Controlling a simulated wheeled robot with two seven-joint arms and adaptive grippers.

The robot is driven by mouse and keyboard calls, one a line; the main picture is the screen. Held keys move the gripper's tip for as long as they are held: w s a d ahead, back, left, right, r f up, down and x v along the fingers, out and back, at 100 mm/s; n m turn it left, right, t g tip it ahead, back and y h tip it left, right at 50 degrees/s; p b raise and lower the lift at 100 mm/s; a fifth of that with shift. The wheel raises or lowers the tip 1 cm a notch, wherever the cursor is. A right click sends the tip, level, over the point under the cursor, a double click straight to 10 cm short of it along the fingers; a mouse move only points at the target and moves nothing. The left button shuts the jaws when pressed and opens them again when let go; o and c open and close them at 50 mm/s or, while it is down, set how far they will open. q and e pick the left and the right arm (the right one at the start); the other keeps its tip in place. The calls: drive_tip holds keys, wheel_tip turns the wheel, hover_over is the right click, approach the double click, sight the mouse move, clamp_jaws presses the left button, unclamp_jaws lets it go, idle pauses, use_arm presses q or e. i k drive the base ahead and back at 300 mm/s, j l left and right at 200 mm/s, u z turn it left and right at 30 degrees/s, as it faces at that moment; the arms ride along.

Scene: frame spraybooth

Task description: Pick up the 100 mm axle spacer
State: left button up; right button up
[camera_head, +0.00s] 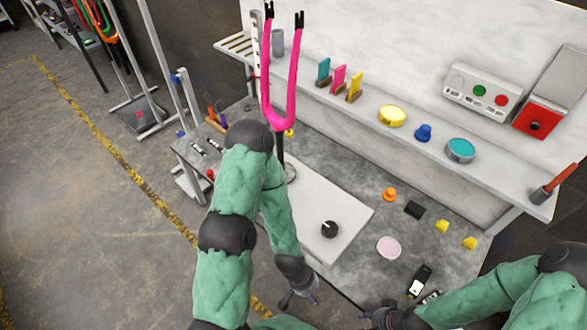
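Two small black-and-silver pieces, a left one (197,148) and a right one (213,147), lie at the bench's left end. They may be axle spacers, but I cannot read a size or tell which is 100 mm. A similar small piece (430,297) lies near the bench's front right edge. My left gripper (299,301) hangs at the bench's front edge, pointing down, its fingers apart with nothing visible between them. It is well away from the left-end pieces. My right gripper (372,312) is at the bottom edge, partly cut off; its fingers are unclear.
A pink fork (278,120) stands upright on a stand behind my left arm. A white board (330,190) with a black knob (329,229) covers the bench middle. A pink disc (389,247), a black device (419,280) and small coloured pieces lie to the right. A shelf (370,105) runs behind.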

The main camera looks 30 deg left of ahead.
sight(199, 150)
drive_tip(key=j+u, duration=0.2)
drive_tip(key=j, duration=0.25)
drive_tip(key=j+u, duration=0.2)
drive_tip(key=j, duration=0.25)
drive_tip(key=i+j+u, duration=0.25)
drive_tip(key=j, duration=0.15)
drive_tip(key=j+u, duration=0.2)
drive_tip(key=j, duration=0.25)
drive_tip(key=i+j+u, duration=0.2)
drive_tip(key=j, duration=0.15)
